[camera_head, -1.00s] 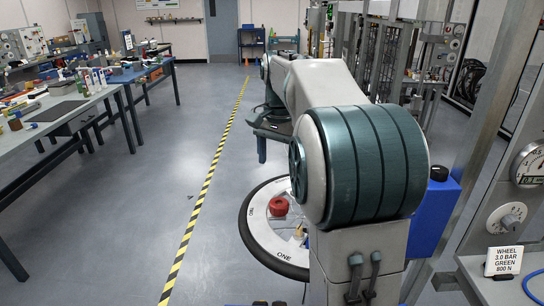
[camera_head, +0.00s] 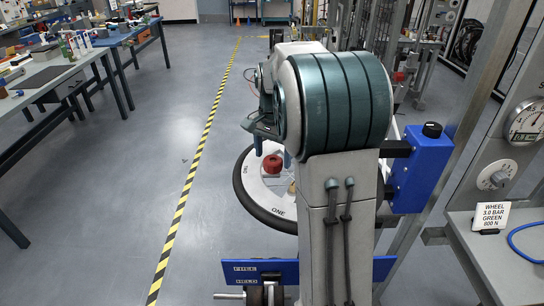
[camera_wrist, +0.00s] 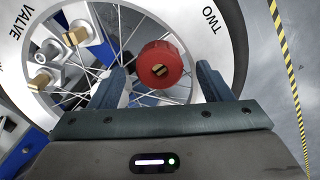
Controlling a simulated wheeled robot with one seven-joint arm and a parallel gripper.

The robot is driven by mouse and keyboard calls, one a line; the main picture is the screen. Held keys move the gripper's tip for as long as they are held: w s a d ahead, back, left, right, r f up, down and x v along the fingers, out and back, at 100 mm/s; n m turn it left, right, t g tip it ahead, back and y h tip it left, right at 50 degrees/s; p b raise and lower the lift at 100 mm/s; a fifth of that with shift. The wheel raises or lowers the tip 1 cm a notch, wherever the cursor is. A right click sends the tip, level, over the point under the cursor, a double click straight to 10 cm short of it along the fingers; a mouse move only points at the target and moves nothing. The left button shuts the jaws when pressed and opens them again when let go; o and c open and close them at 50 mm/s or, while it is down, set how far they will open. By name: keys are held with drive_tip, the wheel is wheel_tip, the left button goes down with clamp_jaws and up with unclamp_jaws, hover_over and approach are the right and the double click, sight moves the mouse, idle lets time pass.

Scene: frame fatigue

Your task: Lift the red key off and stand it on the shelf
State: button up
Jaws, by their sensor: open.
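The red key (camera_head: 272,164) is a round red cap with a brass-coloured slot in its top. It sits on the spoked wheel (camera_head: 248,207), which has a white ring marked ONE, TWO and VALVE. In the wrist view the red key (camera_wrist: 160,58) shows just beyond and between the fingertips of my gripper (camera_wrist: 161,72). The fingers are spread apart, one on each side, and there is nothing between them that they visibly grip. In the head view my gripper (camera_head: 263,128) is partly hidden by my arm, above the red key. I cannot tell which surface is the shelf.
Brass-topped grey fittings (camera_wrist: 76,36) stand on the wheel near the red key. A blue panel marked FREE and HELD (camera_head: 262,268) is in front of the wheel. A grey ledge (camera_head: 490,262) with a sign and gauge is at right. Open floor lies left.

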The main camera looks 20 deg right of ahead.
drive_tip(key=shift+f, duration=0.6)
drive_tip(key=c, duration=1.2)
drive_tip(key=shift+r+p, duration=1.65)
drive_tip(key=shift+r, duration=0.35)
drive_tip(key=shift+r+p, duration=1.7)
drive_tip(key=shift+r, duration=0.35)
drive_tip(key=shift+f, duration=0.1)
